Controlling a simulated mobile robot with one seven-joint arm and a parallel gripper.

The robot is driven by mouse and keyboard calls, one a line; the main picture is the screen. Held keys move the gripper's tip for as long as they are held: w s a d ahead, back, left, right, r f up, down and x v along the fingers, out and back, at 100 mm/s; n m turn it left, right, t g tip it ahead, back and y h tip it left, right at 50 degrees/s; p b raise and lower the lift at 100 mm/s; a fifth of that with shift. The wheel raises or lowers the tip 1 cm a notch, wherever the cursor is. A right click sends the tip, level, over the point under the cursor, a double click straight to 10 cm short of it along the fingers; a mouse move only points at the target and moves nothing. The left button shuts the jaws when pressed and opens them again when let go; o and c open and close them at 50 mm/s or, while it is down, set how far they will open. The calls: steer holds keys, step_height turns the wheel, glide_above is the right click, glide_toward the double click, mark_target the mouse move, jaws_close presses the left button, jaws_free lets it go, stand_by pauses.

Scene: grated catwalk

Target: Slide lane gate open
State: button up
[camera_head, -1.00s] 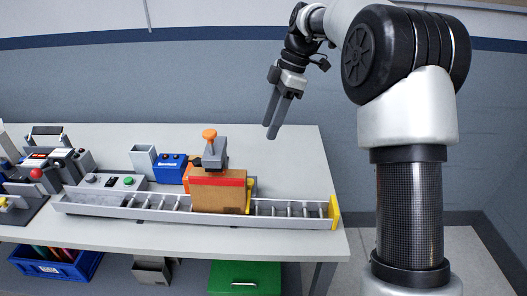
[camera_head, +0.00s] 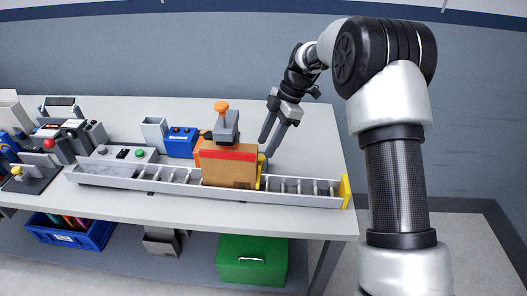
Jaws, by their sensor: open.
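A long grey roller lane (camera_head: 120,179) runs along the front of the table. A brown box with a red band (camera_head: 230,172) stands in it, right of its middle. A yellow piece (camera_head: 262,166) shows at the box's right side, mostly hidden by the box; I cannot tell if it is the gate. A grey block with an orange knob (camera_head: 222,107) rises behind the box. A yellow plate (camera_head: 346,190) closes the lane's right end. My gripper (camera_head: 267,148) is open and empty, fingers pointing down, just behind and above the yellow piece; I cannot tell if they touch.
A blue box (camera_head: 181,142), a grey bin (camera_head: 154,131) and a button panel (camera_head: 122,154) stand behind the lane. Several devices crowd the table's left end. The tabletop (camera_head: 315,140) right of my gripper is clear. A green box (camera_head: 252,262) sits below.

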mark_target(261, 157)
steer(key=shift+x, duration=1.9)
